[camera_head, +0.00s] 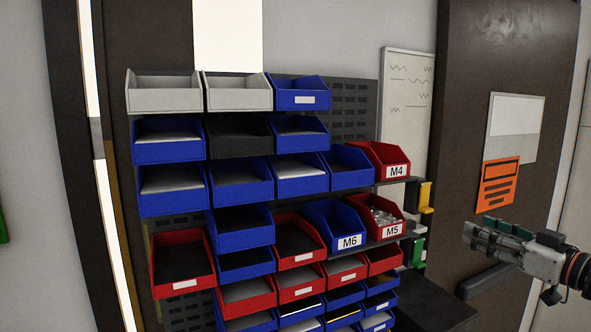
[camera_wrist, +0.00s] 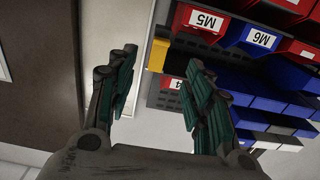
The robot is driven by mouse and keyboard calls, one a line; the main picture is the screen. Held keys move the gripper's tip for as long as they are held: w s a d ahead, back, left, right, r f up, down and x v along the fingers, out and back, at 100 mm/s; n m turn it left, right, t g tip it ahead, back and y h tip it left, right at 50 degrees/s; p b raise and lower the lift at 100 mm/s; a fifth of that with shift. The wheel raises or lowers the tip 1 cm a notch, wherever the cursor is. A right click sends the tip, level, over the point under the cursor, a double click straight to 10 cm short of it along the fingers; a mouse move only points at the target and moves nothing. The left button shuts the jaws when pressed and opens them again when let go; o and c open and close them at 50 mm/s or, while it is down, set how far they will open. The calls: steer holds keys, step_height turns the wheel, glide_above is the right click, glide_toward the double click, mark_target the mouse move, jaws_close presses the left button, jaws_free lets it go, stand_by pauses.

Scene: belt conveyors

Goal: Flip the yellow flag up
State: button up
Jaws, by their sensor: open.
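The yellow flag (camera_head: 425,195) is a small yellow piece at the right end of the shelf with the M4 bin, beside a dark mount. In the wrist view a yellow piece (camera_wrist: 158,55) shows at the shelf's end, beyond my fingertips. Whether it is tilted up or down is too small to tell. My gripper (camera_head: 485,235) is to the right of and a little below the yellow flag in the head view, apart from it. In the wrist view its two fingers (camera_wrist: 155,75) are spread, with nothing between them.
A green flag (camera_head: 419,252) sits below the yellow one at the lower shelf's end. Red bins M4 (camera_head: 396,172) and M5 (camera_head: 391,231) and blue bin M6 (camera_head: 349,242) stand close by. A dark door (camera_head: 462,130) with an orange notice (camera_head: 497,184) is behind my gripper.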

mark_target(430, 211)
steer(key=x, duration=1.3)
steer(key=shift+w+a, duration=0.2)
jaws_close()
